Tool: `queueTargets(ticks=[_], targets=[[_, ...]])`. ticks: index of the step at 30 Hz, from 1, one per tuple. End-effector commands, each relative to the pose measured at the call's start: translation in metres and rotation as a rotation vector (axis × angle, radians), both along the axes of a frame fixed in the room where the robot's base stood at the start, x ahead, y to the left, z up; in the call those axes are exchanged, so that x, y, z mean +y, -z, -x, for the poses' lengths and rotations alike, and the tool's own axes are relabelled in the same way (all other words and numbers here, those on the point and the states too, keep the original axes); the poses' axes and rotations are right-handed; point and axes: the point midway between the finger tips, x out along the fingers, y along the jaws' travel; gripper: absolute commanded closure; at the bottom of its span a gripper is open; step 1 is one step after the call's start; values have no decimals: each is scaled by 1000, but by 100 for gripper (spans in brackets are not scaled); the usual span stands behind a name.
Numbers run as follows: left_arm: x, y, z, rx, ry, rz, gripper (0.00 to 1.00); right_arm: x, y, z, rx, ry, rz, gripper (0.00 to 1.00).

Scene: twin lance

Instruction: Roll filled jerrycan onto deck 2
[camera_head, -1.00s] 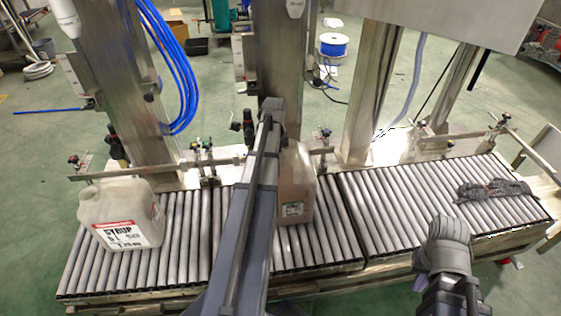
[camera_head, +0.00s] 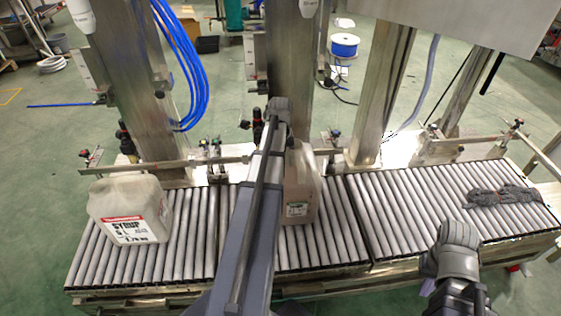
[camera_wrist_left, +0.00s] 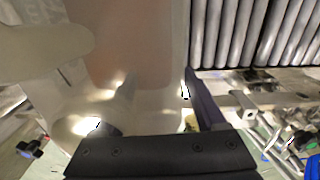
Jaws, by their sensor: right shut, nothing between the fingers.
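A jerrycan with pinkish contents (camera_head: 302,184) stands upright on the middle part of the roller conveyor (camera_head: 335,235). My left arm crosses in front of it and hides its left part. In the left wrist view the jerrycan (camera_wrist_left: 130,55) fills much of the picture, very close. The dark left gripper (camera_wrist_left: 160,150) lies along the lower edge there; its fingertips are not clear. A whitish jerrycan labelled SYRUP (camera_head: 130,208) stands on the left rollers. My right gripper (camera_head: 457,240) is shut and empty at the conveyor's front edge on the right.
A dark grey crumpled cloth or glove-like thing (camera_head: 503,195) lies on the right rollers. A metal rail (camera_head: 165,166) and steel posts (camera_head: 378,90) stand behind the conveyor. The right rollers (camera_head: 405,205) are mostly bare.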

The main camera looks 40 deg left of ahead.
Motion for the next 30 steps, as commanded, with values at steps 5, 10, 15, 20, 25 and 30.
queueTargets(ticks=[5, 10, 15, 20, 25, 30], targets=[[-1, 0, 1, 1, 1, 0, 13, 0, 0, 0, 0, 0, 0, 100], [0, 1, 1, 1, 2, -6, 13, 0, 1, 0, 0, 0, 0, 100], [0, -4, 1, 2, 2, -3, 13, 0, -4, 0, 0, 0, 0, 100], [0, -17, 1, 2, 2, -1, 13, 0, -17, 0, 1, 1, -2, 100], [-1, -38, 1, 1, 1, -1, 13, 1, -38, 0, 2, 2, -4, 100], [0, -62, 1, 1, 1, 0, 13, 2, -62, 1, 4, 4, -8, 100]])
